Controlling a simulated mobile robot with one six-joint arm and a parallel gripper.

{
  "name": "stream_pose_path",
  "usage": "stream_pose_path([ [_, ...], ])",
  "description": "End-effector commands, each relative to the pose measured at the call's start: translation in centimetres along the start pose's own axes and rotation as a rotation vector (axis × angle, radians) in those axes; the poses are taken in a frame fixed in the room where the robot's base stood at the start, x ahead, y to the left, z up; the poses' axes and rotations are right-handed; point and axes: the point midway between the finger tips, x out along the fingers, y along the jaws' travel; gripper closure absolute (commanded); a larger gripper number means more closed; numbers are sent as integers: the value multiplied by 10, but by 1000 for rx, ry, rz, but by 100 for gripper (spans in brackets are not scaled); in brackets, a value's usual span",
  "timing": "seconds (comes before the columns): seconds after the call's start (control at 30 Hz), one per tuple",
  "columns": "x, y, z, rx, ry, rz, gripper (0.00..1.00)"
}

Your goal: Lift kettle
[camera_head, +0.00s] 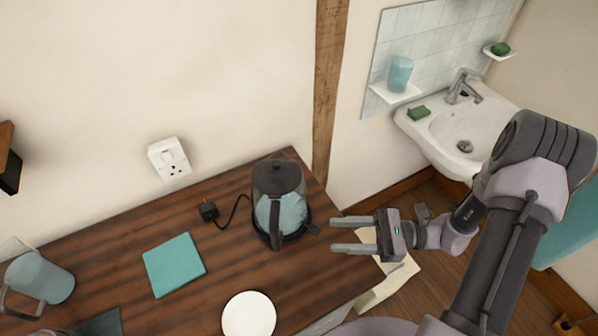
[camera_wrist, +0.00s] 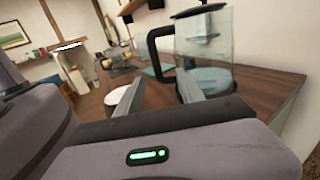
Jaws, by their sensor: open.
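The kettle (camera_head: 283,212) has clear walls, a dark lid and a black handle. It stands upright on a dark base at the right end of the wooden counter, with a black cord and plug beside it. My gripper (camera_head: 333,235) is open and empty, just right of the kettle in the head view, with its fingers pointing towards it. In the wrist view the kettle (camera_wrist: 212,50) stands beyond my fingers (camera_wrist: 155,95), its black handle to the left. The fingers are apart from the handle, as the head view shows.
On the counter (camera_head: 222,262) are a teal square (camera_head: 174,265), a white plate (camera_head: 249,316) and a blue-grey mug (camera_head: 40,278). A wall socket (camera_head: 169,158) is behind. A white sink (camera_head: 465,130) is at the right, with a wooden post (camera_head: 328,90) between.

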Motion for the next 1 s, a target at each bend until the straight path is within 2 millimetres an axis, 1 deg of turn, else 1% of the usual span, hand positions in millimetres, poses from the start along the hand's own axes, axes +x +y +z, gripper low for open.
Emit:
stream_pose_path([
  [0.07,9,0,-3,10,-14,-9,55],
  [0.3,74,1,-5,10,-12,-4,55],
  [0.4,96,1,-4,9,-11,-3,55],
  [0.5,112,0,-4,9,-10,-5,55],
  [0.67,126,2,-4,11,-11,-5,55],
  [0.8,155,7,-12,10,-10,-3,55],
  [0.9,170,6,-9,9,-10,-3,55],
  [1.0,174,6,-8,9,-10,-7,55],
])
